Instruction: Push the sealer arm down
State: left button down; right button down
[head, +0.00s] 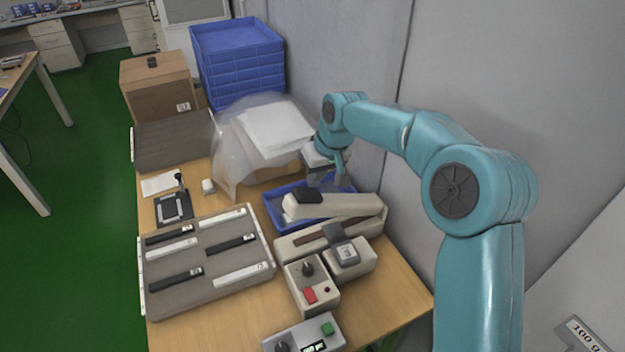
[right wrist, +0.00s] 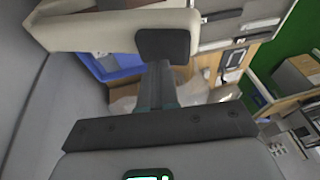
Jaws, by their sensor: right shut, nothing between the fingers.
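The sealer is a beige machine whose long base (head: 295,244) stands at the right side of the table. Its sealer arm (head: 350,206) is raised over the base, with a black pad (head: 307,196) at its free left end. My right gripper (head: 324,182) is shut and empty, pointing down just behind the pad. In the right wrist view the shut fingers (right wrist: 160,76) reach toward the black pad (right wrist: 164,46) on the beige arm (right wrist: 100,30). I cannot tell whether they touch it. My left gripper is in neither view.
A blue tray (head: 274,207) lies behind the sealer. A clear bag of white sheets (head: 240,150) stands close left of my right gripper. A grey tray (head: 215,285) with several strips lies at left. Control boxes (head: 316,299) stand in front; a wall is at right.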

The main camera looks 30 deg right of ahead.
jog(key=shift+s+a+f, duration=0.1)
jog(key=shift+a+f, duration=0.3)
jog(key=shift+f, duration=0.4)
